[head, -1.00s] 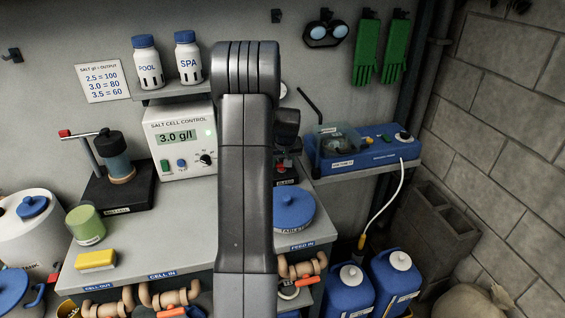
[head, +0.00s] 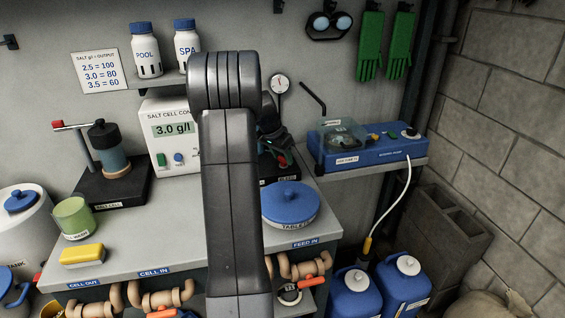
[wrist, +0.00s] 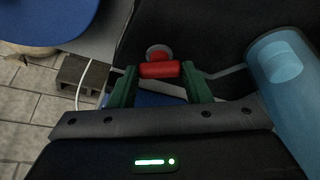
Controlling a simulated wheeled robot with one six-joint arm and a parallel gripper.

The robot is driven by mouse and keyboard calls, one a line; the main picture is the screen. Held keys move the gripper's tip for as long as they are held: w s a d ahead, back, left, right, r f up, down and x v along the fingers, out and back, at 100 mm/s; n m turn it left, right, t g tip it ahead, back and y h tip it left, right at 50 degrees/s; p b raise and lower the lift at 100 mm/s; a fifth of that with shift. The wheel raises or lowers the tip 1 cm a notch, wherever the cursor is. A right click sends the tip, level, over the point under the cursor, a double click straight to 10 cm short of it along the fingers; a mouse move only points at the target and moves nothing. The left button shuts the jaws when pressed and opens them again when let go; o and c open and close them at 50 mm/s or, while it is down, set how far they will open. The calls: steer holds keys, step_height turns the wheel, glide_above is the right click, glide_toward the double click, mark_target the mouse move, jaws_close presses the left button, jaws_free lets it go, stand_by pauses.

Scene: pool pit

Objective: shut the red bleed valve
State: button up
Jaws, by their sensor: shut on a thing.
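The red bleed valve's handle shows in the wrist view (wrist: 159,70) as a short red bar lying crosswise, with a round red-and-grey part just beyond it. My gripper (wrist: 160,73) has its green fingers on both ends of this bar and is shut on it. In the head view my gripper (head: 270,141) is low over the dark valve base at the back of the bench, right of my arm. A bit of the red valve (head: 283,160) shows beneath it. My arm and fingers hide most of the valve there, and its exact handle angle is unclear.
A blue-lidded tablet tub (head: 290,204) stands close in front of the valve. A pressure gauge (head: 279,84) is behind it. The salt cell control box (head: 172,130) is to the left, partly behind my arm. A blue dosing pump (head: 370,147) sits on the right shelf.

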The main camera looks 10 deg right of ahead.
steer(key=m, duration=0.2)
steer(key=m+g+b, duration=0.1)
steer(key=m, duration=0.1)
steer(key=shift+w+a+g+h, duration=0.1)
steer(key=shift+w+g+h, duration=0.1)
steer(key=shift+g+h, duration=0.1)
steer(key=shift+m+g, duration=0.5)
steer(key=shift+m, duration=0.8)
steer(key=o, duration=1)
steer(key=shift+w, duration=0.1)
steer(key=v, duration=1.3)
steer(key=shift+a+r, duration=0.25)
steer(key=shift+r, duration=0.05)
